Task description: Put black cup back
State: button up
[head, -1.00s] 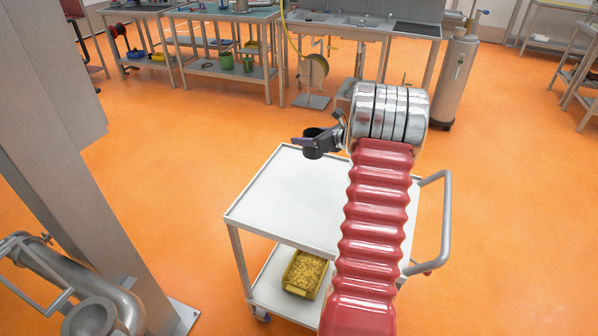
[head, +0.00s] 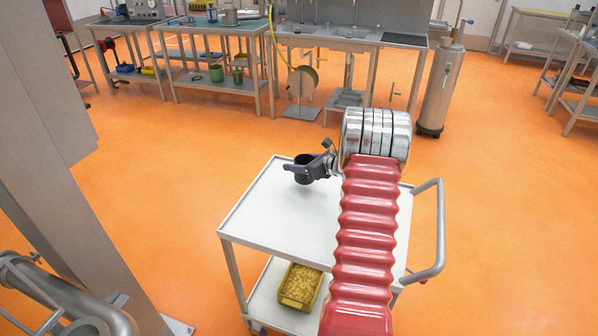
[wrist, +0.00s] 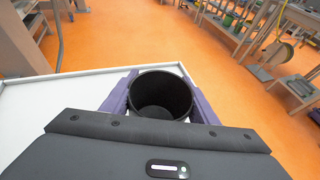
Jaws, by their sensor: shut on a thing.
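The black cup (head: 303,163) is held in my gripper (head: 299,171), over the far left part of the white cart top (head: 262,215) in the head view. In the wrist view the cup (wrist: 160,97) is upright with its open mouth up, and it looks empty. The purple fingers of my gripper (wrist: 158,105) stand on both sides of it, shut on it. A small shadow lies on the cart top below the cup; I cannot tell whether the cup's base touches the surface.
The cart's lower shelf holds a yellow bin (head: 300,287). A grey pillar (head: 75,190) stands at the left. A workbench (head: 215,75) with green cups beneath, a sink unit (head: 345,37) and a metal cylinder (head: 442,85) stand at the back. The cart top around the cup is clear.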

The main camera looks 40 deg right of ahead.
jog(key=shift+f, duration=1.8)
jog(key=o, duration=1.1)
jog(key=shift+f, duration=0.1)
jog(key=shift+o, duration=0.2)
jog(key=a+v, duration=0.1)
jog(key=v, duration=1.1)
jog(key=shift+d, duration=0.45)
